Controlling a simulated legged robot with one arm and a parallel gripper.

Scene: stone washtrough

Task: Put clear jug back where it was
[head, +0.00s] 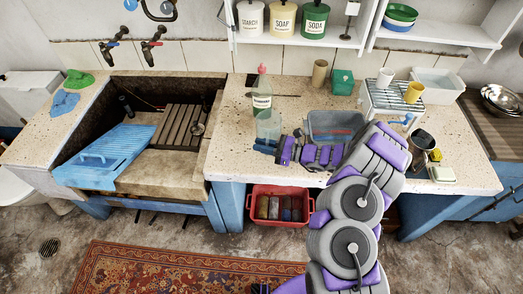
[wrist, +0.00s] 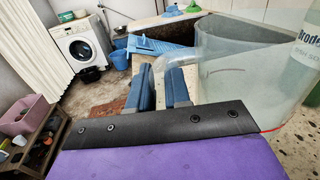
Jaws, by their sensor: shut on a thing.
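The clear jug (head: 268,124) is at the front left part of the speckled counter, just in front of the green-labelled bottle (head: 262,92). My gripper (head: 264,146) reaches it from the right, low on its near side. In the wrist view, the jug (wrist: 235,65) is large at the right, upright, with its handle at its left side. The blue fingers of my gripper (wrist: 160,80) are closed on the handle. I cannot tell whether the jug's base touches the counter. The bottle (wrist: 307,50) shows at the right edge, close behind the jug.
A grey tub (head: 337,122) stands right of the jug, by my arm. The sink with a blue washboard (head: 108,155) is at the left. A wire rack with cups (head: 397,98) and a dark-mouthed pot (head: 424,139) are farther right. Bare counter lies left of the jug.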

